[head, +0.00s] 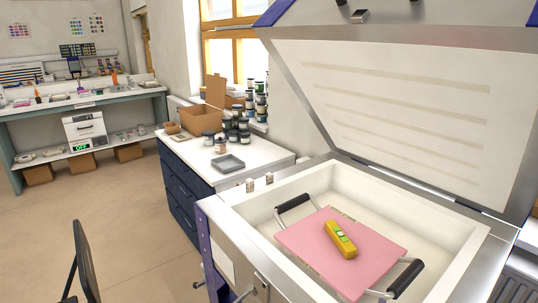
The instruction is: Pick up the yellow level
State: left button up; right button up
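The yellow level (341,239) is a short yellow block with a green vial on top. It lies on a pink board (322,252) inside the open kiln (261,224). The board has a black handle at its upper left (293,203) and another at its lower right (405,278). Nothing touches the level. Neither of my grippers shows in the head view.
The kiln lid (400,110) stands raised above the chamber, and the kiln's walls surround the board. A navy cabinet (184,197) with a white top holds a grey tray (228,163), jars and a cardboard box. A dark chair (78,258) stands at lower left; the floor between is clear.

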aim_at(345, 245)
jog(key=k, duration=0.85)
